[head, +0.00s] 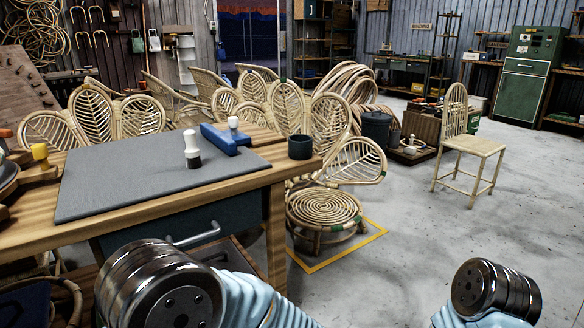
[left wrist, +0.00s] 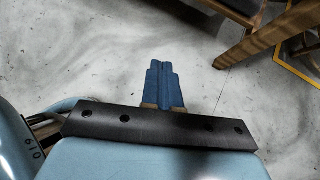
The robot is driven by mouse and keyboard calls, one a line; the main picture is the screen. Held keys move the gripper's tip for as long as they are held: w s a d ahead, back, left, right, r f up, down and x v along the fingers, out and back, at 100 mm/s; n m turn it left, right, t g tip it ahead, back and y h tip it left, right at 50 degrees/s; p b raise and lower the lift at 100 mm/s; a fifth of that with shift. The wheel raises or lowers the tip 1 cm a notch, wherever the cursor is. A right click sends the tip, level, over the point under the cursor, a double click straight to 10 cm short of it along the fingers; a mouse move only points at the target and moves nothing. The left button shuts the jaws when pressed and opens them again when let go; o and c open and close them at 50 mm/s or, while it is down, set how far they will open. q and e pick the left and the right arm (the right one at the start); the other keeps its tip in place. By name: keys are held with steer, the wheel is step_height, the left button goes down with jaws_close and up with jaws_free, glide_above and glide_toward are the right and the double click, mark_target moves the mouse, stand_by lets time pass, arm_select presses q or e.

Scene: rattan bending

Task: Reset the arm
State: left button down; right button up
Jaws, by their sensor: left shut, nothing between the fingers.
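In the left wrist view my left gripper (left wrist: 165,85) is shut and empty, its two blue fingers side by side above the grey floor. In the head view my left arm (head: 160,285) shows at the bottom left, in front of the workbench, and my right arm (head: 495,292) at the bottom right over the floor. Neither gripper's fingers show in the head view, so my right gripper is hidden from sight.
A workbench (head: 262,184) with a grey mat (head: 130,178) stands at the left, holding a white-topped bottle (head: 191,150), a blue block (head: 226,139) and a dark cup (head: 301,147). Rattan chairs (head: 325,207) stand behind it. The floor (head: 410,250) at right is clear up to a chair (head: 470,145).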

arm_select(q)
steer(key=s+f+n+g+h+p, duration=0.1)
steer(key=s+f+n+g+h, duration=0.3)
steer(key=s+f+n+h, duration=0.4)
steer(key=s+f+n+g+h+p, duration=0.25)
steer(key=s+f+n, duration=0.25)
steer(key=f+n, duration=0.6)
steer(key=a+n, duration=0.1)
steer(key=n, duration=0.2)
steer(key=a+n+t, duration=0.1)
steer(key=a+n, duration=0.1)
steer(key=n, duration=0.1)
steer(key=w+a+n+t+h, duration=0.1)
steer(key=n, duration=0.1)
steer(key=shift+a+n, duration=0.25)
steer(key=shift+n, duration=0.15)
